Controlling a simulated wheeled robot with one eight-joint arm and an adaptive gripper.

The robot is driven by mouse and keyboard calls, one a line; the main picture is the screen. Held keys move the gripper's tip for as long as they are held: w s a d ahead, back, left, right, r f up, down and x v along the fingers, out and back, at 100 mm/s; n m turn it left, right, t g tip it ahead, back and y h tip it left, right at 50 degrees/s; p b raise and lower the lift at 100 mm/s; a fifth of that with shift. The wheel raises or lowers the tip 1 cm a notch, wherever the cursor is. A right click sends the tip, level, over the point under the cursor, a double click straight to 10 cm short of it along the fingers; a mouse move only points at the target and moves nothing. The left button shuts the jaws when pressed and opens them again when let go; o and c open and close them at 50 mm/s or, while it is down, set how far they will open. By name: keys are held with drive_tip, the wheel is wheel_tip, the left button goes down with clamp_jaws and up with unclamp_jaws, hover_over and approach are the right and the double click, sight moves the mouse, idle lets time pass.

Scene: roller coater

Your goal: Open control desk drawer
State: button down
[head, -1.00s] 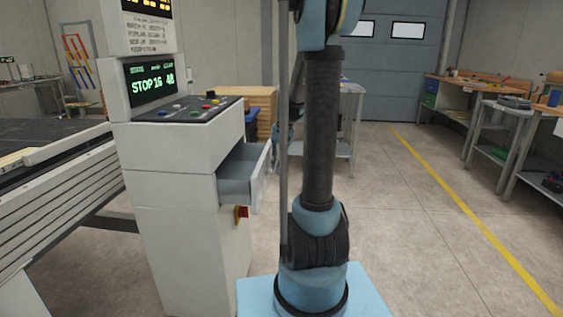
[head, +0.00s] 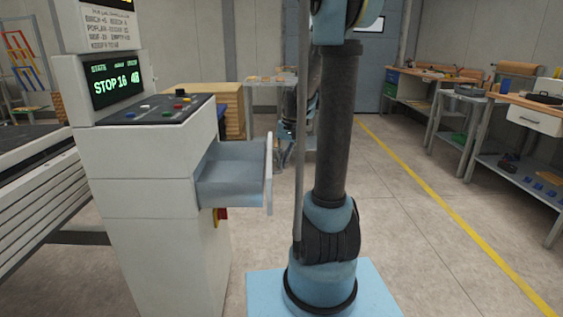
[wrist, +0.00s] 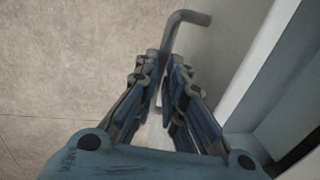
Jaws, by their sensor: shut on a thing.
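The control desk (head: 140,160) is a pale grey cabinet on the left of the head view. Its drawer (head: 235,183) stands pulled out to the right, with the grey inside visible. The drawer's white front panel (head: 269,178) is seen nearly edge-on. In the wrist view, a grey bar handle (wrist: 188,17) bends away above the fingers, close to a pale panel. My gripper (wrist: 164,62) is shut on the handle, whose bar runs down between the fingers. In the head view my arm partly hides the gripper area.
The desk top carries several buttons and a lit screen (head: 115,82). A red and yellow switch (head: 221,214) sits below the drawer. A workbench (head: 530,115) stands at the right. Floor with a yellow line (head: 440,205) is clear between.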

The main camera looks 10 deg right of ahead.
drive_tip(key=shift+w, duration=0.1)
drive_tip(key=c, duration=1.7)
unclamp_jaws()
drive_tip(key=r, duration=0.4)
drive_tip(key=d+r, duration=0.1)
drive_tip(key=r, duration=0.2)
drive_tip(key=d+r, duration=0.1)
drive_tip(key=r, duration=0.3)
drive_tip(key=shift+r, duration=0.35)
drive_tip(key=s+f, duration=0.5)
drive_tip(key=s, duration=0.4)
drive_tip(key=s+f+n+t+h, duration=0.1)
drive_tip(key=s+f, duration=0.4)
drive_tip(key=s, duration=0.5)
drive_tip(key=s+d+f+t+h, duration=0.1)
drive_tip(key=s+f, duration=0.5)
drive_tip(key=s, duration=0.3)
drive_tip(key=shift+s, duration=0.15)
